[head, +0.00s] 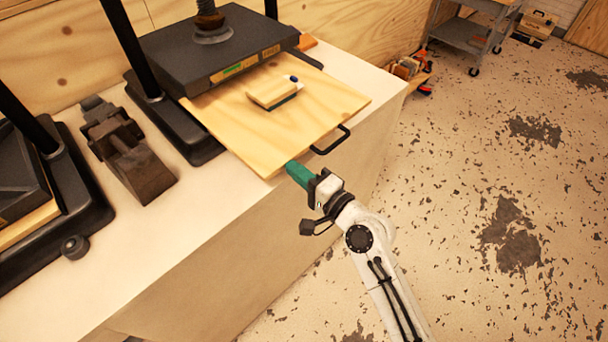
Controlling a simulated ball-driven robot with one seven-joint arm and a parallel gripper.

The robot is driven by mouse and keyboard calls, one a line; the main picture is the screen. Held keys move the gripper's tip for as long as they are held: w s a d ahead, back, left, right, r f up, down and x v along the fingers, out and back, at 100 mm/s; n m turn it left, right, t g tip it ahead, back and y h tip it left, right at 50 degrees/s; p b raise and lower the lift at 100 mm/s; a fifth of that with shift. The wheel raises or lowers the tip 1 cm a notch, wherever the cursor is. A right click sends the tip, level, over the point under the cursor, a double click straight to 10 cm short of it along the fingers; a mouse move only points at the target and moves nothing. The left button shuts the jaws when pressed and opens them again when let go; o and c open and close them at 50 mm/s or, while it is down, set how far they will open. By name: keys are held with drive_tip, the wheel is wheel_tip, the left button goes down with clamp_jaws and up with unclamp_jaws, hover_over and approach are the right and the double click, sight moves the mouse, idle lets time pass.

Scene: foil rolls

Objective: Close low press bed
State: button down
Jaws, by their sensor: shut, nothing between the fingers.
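The press bed (235,135) is a flat light-wood board. It sticks out from under the dark press plate (205,52) toward the front edge of the bench. A black handle (331,140) is on its front edge. A small wooden block (274,92) with a dark green underside lies on the board. My gripper (290,166) has green fingers, shut and empty. Its tips are at the board's front edge, left of the handle. I cannot tell whether they touch the board.
A second press (30,205) stands at the left on the pale bench (160,235). A dark metal clamp-like tool (128,150) sits between the presses. A grey cart (465,35) stands at the back right. The speckled floor right of the bench is mostly clear.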

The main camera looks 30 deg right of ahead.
sight(241, 126)
drive_tip(key=b+x, duration=0.2)
drive_tip(key=x, duration=1.8)
drive_tip(key=shift+w+a+f+b, duration=0.1)
drive_tip(key=shift+w+b, duration=0.25)
